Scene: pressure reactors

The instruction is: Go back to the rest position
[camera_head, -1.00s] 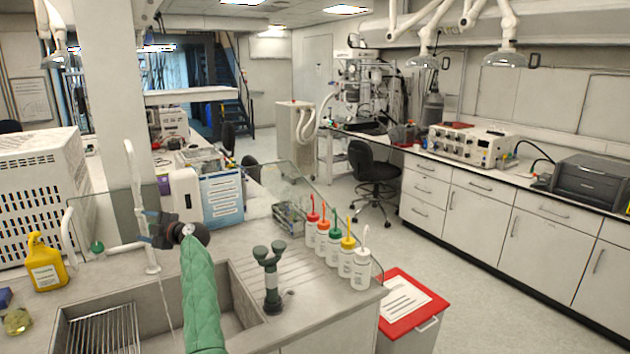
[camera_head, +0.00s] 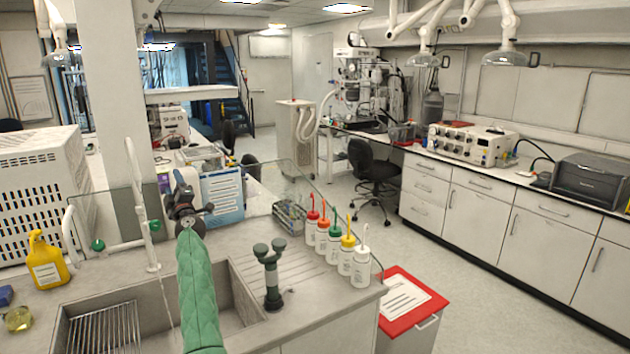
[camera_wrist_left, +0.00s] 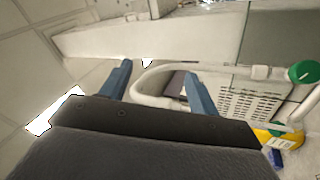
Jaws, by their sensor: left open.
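My left gripper (camera_head: 187,209) is at the end of my green-sleeved arm, raised above the sink's back edge near the white faucet. In the left wrist view its two blue fingers (camera_wrist_left: 158,85) stand apart with nothing held between them. The white faucet pipe (camera_wrist_left: 165,68) shows beyond the fingers there, and I cannot tell how near it is. The faucet (camera_head: 143,195) stands just left of the gripper in the head view, with a thin stream of water running down into the sink (camera_head: 230,295). My right gripper does not show.
Several wash bottles (camera_head: 343,258) stand right of the sink, next to a dark two-headed eyewash fixture (camera_head: 271,280). A yellow bottle (camera_head: 47,262) stands at the left. A glass screen (camera_head: 262,195) runs behind the sink. A red-lidded bin (camera_head: 405,300) is on the floor at the right.

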